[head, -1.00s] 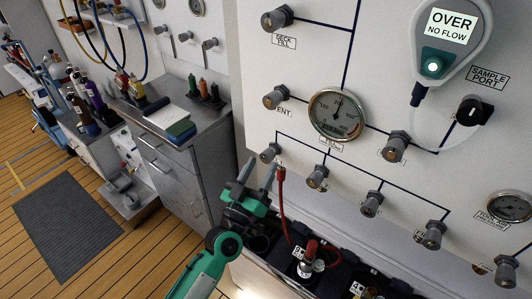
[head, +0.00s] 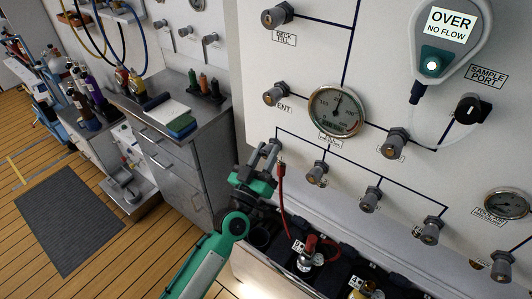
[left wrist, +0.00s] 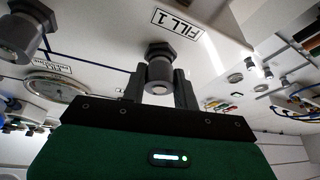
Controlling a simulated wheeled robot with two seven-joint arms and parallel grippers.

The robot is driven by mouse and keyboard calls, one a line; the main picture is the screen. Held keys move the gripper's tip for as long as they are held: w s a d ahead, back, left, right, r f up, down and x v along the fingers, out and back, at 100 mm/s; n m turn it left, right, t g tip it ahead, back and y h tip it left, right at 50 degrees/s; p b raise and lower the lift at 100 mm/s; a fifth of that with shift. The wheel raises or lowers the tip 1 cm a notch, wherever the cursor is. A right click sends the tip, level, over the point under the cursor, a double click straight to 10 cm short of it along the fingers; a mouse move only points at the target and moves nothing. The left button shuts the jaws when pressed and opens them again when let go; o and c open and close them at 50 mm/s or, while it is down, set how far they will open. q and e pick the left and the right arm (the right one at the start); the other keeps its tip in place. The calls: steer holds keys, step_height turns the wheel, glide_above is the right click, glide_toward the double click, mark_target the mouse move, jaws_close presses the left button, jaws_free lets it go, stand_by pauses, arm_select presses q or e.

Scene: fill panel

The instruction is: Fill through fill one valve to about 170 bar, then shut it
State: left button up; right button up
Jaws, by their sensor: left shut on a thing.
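My left gripper (head: 268,158) is at the leftmost knob of the lower valve row on the white panel. In the left wrist view its two fingers are shut on the grey fill one valve (left wrist: 158,70), beneath the "FILL 1" label (left wrist: 178,23). In the head view the gripper mostly hides this valve. The round fill gauge (head: 336,110) is above and right of it, its needle pointing roughly upward; the exact reading is too small to tell. A red hose (head: 282,190) hangs beside the gripper and runs down to a cylinder (head: 308,256). My right gripper is not in view.
More fill valves (head: 317,172) stand to the right. The vent knob (head: 275,93) and deck fill knob (head: 277,16) are above. A grey sensor (head: 448,35) reads "OVER NO FLOW".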

arm_select(q)
steer(key=shift+r+n+y+p, duration=0.2)
steer(key=shift+n+y+p, duration=0.4)
steer(key=shift+n+p, duration=0.45)
steer(key=n+y+p, duration=0.1)
steer(key=n+p, duration=0.1)
steer(key=shift+n+p, duration=0.35)
steer(key=shift+f+n+y+p, duration=0.15)
steer(key=shift+n+y+p, duration=0.85)
steer(key=shift+n+p, duration=0.65)
steer(key=shift+n, duration=0.25)
steer(key=o, duration=1)
steer(key=shift+c, duration=0.2)
steer(key=shift+s+f, duration=0.1)
